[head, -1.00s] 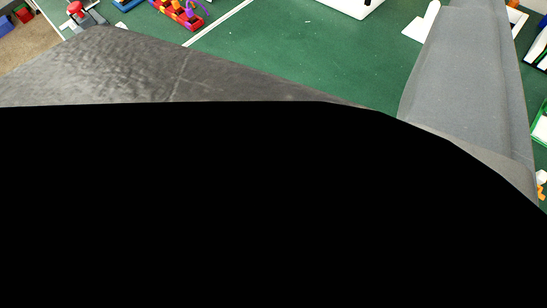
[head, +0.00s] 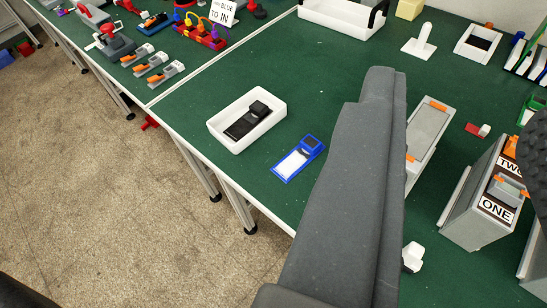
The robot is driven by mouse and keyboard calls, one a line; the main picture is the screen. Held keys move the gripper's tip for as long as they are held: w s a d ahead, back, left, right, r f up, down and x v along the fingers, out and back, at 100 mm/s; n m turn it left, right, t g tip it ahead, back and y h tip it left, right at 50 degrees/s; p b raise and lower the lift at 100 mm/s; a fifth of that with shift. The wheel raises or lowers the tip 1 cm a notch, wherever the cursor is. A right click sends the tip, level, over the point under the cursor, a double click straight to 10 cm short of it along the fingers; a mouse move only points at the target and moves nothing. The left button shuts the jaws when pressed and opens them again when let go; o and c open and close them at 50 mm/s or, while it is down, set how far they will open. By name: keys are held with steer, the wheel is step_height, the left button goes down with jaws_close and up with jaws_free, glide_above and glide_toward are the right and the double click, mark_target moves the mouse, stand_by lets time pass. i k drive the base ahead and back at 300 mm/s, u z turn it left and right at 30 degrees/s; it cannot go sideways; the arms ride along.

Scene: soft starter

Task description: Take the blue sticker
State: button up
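A blue-framed piece with a white face and a dark end (head: 298,158) lies on the green table, left of my long grey arm part. It looks like the blue sticker, though I cannot read any marking on it. Nothing touches it. A white tray (head: 218,127) holding a black piece of similar shape (head: 248,119) is just up and left of it. A dark textured part, possibly of my gripper (head: 536,155), shows at the right edge. Both fingertips cannot be made out clearly, so its opening is unclear.
A grey box labelled ONE and TWO (head: 470,215) stands at the right, beside a long grey case with orange ends (head: 428,132). A white bin (head: 340,20) is at the back. Grey-orange pieces (head: 152,65) lie upper left. The table's front edge drops to brown floor.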

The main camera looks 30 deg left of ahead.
mark_target(296, 158)
steer(key=u, duration=0.4)
steer(key=i, duration=0.35)
steer(key=u, duration=0.65)
steer(key=k, duration=0.95)
steer(key=z, duration=0.6)
steer(key=i, duration=1)
steer(key=u, duration=0.05)
